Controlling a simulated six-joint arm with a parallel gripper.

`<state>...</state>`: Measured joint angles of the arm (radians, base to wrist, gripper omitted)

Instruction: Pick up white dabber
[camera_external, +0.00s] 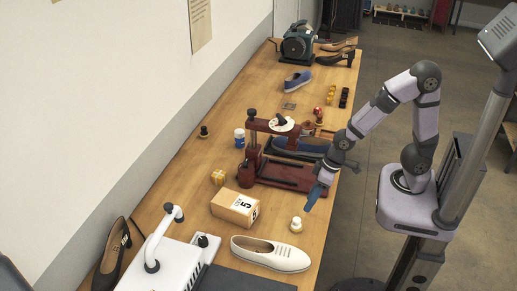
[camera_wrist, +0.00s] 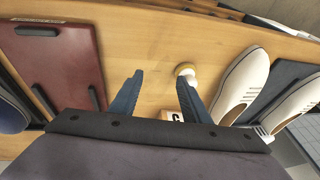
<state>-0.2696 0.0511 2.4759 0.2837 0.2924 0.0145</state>
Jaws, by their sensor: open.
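The white dabber (camera_external: 296,224), a small white piece with a rounded top, stands on the wooden bench near its right edge in the external view. In the wrist view the dabber (camera_wrist: 186,72) shows a pale top with a yellowish rim, just beyond the tip of my right finger. My gripper (camera_external: 314,195) is above the bench's edge, a little beyond the dabber from the external camera. In the wrist view my gripper (camera_wrist: 158,84) is open, with two blue fingers apart and nothing between them.
A white shoe (camera_external: 270,254) lies close to the dabber. A cardboard box (camera_external: 235,207) stands to its left. A white device (camera_external: 163,260) stands at the front. Bare wood surrounds the dabber.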

